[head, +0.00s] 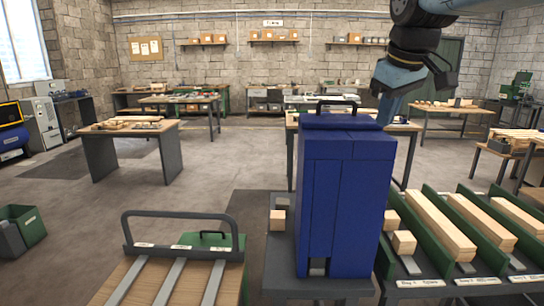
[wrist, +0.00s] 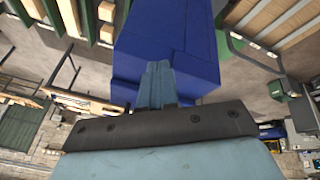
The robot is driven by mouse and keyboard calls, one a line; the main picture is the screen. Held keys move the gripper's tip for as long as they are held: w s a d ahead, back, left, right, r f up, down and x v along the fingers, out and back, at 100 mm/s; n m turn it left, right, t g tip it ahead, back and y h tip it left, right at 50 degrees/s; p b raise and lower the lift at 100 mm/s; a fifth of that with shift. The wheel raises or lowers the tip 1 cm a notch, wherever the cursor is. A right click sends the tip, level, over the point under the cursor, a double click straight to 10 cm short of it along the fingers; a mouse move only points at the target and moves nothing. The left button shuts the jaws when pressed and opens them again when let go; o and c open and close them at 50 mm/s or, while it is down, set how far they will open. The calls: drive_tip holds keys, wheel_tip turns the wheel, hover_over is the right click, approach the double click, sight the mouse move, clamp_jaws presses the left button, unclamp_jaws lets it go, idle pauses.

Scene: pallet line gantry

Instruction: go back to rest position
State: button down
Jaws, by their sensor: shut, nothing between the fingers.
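My gripper (head: 387,112) hangs from the arm at the upper right of the head view, pointing down beside the top right corner of a tall blue box (head: 345,200). In the wrist view its fingers (wrist: 156,85) are together with nothing between them, seen against the blue box (wrist: 190,40). I cannot tell whether the tips touch the box. The box stands upright on a dark grey stand (head: 280,280) and has a black handle on its top.
Green-walled racks (head: 440,215) holding wooden beams (head: 432,222) stand at the right. A wood-topped table with a grey rail (head: 185,216) is at the front left. Workbenches (head: 130,130) stand farther back. Open floor (head: 215,165) lies between them.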

drive_tip(key=s+f+m, duration=0.6)
drive_tip(key=s+f, duration=0.6)
drive_tip(key=f, duration=0.2)
drive_tip(key=shift+d+f+t, duration=0.3)
drive_tip(key=shift+d+t, duration=0.05)
drive_tip(key=shift+t, duration=0.05)
drive_tip(key=shift+s, duration=0.1)
